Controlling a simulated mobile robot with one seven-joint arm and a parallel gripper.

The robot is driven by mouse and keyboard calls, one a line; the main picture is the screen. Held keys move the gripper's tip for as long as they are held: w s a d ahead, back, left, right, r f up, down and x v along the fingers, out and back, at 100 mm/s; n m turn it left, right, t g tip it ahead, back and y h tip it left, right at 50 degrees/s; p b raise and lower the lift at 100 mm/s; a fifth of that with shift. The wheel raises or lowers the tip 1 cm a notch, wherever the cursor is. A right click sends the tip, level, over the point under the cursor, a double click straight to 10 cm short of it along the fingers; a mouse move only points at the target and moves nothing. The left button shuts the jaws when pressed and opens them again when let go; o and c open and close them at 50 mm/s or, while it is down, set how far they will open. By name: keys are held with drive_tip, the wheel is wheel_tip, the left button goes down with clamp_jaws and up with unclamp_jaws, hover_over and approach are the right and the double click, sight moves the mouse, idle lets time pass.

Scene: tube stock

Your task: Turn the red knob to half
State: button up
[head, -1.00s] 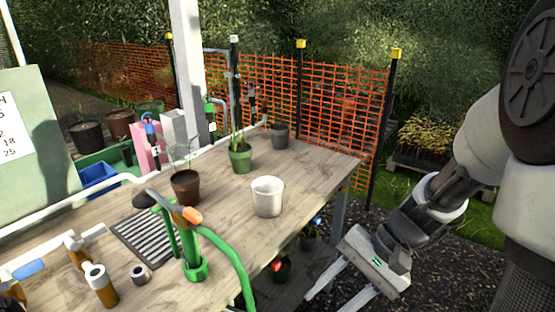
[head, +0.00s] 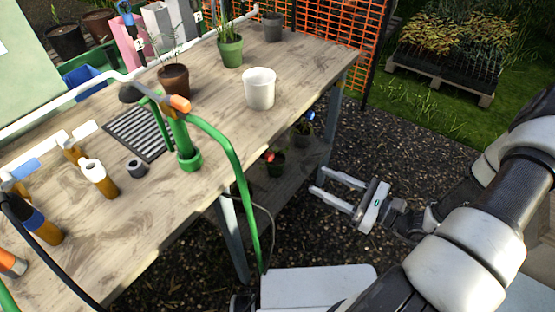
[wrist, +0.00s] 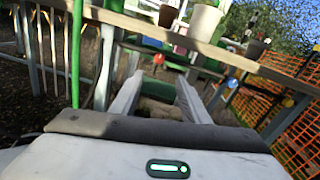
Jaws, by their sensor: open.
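The red knob (head: 269,157) shows below the front edge of the table in the head view, beside a potted plant on the lower shelf. It is small, and its turn position cannot be read. In the wrist view the red knob (wrist: 158,59) is just above and beyond the space between my fingertips. My gripper (head: 318,181) is open and empty, to the right of the table, with its fingers pointing left toward the knob and a clear gap between. In the wrist view both fingers of my gripper (wrist: 158,82) are apart.
A blue knob (head: 311,116) is right of the red one, near a table leg (head: 328,140). A green hose (head: 243,190) hangs over the table's front edge, left of the red knob. A white pot (head: 259,90) stands on the table (head: 215,125).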

sight(272, 157)
drive_tip(key=b+x, duration=0.1)
drive_tip(key=x, duration=1.4)
drive_tip(key=shift+a, duration=0.1)
drive_tip(key=shift+c, duration=0.5)
drive_tip(key=c, duration=1)
drive_tip(key=shift+o, duration=0.2)
